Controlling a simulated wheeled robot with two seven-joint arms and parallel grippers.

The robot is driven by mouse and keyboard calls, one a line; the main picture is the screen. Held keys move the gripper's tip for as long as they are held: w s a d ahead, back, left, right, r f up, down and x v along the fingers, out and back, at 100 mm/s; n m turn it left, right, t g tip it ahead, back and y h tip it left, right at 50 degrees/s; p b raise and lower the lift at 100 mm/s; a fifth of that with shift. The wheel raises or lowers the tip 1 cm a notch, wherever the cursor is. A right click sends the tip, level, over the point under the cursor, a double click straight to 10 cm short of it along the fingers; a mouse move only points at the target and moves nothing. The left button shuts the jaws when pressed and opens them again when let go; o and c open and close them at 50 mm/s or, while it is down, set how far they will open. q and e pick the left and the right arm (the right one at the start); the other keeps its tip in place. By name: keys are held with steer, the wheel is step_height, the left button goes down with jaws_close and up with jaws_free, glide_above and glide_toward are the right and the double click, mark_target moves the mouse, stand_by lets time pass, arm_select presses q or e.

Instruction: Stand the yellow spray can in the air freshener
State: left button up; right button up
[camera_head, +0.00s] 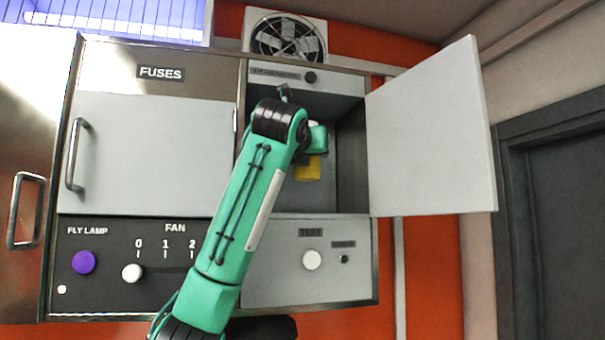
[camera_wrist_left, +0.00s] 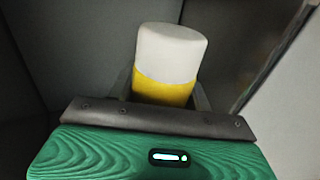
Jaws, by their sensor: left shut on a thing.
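The yellow spray can (camera_wrist_left: 165,90) has a white top and a yellow body. It is held in my left gripper (camera_wrist_left: 163,95), which is shut on it, in the left wrist view. In the head view a yellow part of the can (camera_head: 308,167) shows just below my left wrist, inside the open air freshener compartment (camera_head: 345,180). My left arm hides much of the compartment and the can. Whether the can's base touches the compartment floor cannot be seen. My right gripper is not in view.
The compartment's white door (camera_head: 430,130) stands open to the right. A closed fuses door (camera_head: 150,155) is on the left. Below are a purple fly lamp button (camera_head: 84,262), a white fan knob (camera_head: 131,273) and a white test button (camera_head: 312,260). A fan (camera_head: 286,38) sits above.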

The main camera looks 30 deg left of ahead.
arm_select(q)
steer(key=shift+w+a+f+p, duration=0.45)
steer(key=shift+f+p, duration=0.2)
steer(key=shift+f, duration=0.35)
steer(key=shift+w+a+f+p, duration=0.3)
steer(key=shift+a+f+p, duration=0.3)
steer(key=shift+f, duration=0.4)
steer(key=shift+w+a+f+p, duration=0.45)
steer(key=shift+f+p, duration=0.2)
steer(key=shift+f, duration=0.35)
steer(key=shift+w+a+f+p, duration=0.1)
steer(key=shift+f+p, duration=0.05)
steer(key=shift+p, duration=0.25)
steer(key=shift+a+f, duration=0.1)
steer(key=shift+f, duration=0.2)
